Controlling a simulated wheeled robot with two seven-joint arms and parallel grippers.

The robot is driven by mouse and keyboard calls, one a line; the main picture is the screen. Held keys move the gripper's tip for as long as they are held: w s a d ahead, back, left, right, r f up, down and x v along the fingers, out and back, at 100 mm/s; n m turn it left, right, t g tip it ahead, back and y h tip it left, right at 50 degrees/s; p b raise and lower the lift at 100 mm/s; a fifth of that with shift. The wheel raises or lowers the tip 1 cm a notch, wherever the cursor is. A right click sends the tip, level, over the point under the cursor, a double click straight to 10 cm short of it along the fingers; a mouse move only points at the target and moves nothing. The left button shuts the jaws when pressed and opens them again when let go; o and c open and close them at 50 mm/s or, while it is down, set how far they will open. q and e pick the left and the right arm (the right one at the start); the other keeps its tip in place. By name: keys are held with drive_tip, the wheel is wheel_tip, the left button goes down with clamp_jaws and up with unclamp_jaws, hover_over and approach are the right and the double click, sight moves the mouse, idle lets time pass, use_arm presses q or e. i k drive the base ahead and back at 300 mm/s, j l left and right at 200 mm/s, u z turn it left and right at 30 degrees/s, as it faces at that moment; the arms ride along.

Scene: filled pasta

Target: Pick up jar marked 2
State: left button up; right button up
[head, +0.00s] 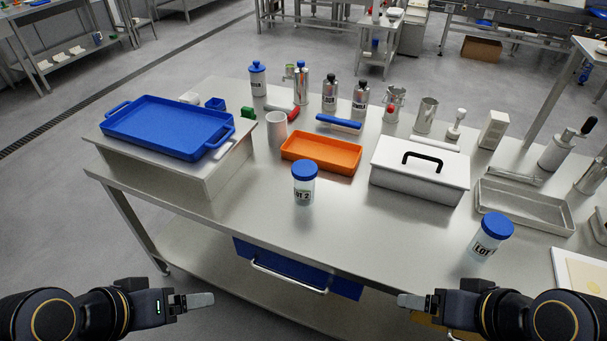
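A clear jar with a blue lid (304,184) stands upright near the middle of the steel table, and its label reads something like "OT 2". A second blue-lidded jar (491,237) stands near the front right edge, with "LOT" on its label and its number hard to read. My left gripper (208,300) is at the lower left, in front of the table, apart from both jars. My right gripper (404,301) is at the lower right, also in front of the table. Each shows only one finger shape side-on, so its opening is unclear. I see nothing held in either.
An orange tray (321,153) lies just behind the middle jar. A white box with a black handle (420,170) is to its right. A blue tray (168,127) sits on a raised stand at left. Bottles and metal jugs line the back. The table (250,215) is clear around the middle jar's front.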

sight(305, 192)
drive_tip(key=i+j, duration=0.2)
drive_tip(key=j, duration=0.15)
drive_tip(key=i+j, duration=0.2)
drive_tip(key=j, duration=0.15)
drive_tip(key=i+j+z, duration=0.1)
drive_tip(key=j, duration=0.3)
drive_tip(key=i+j, duration=0.45)
drive_tip(key=j, duration=0.25)
drive_tip(key=z, duration=0.05)
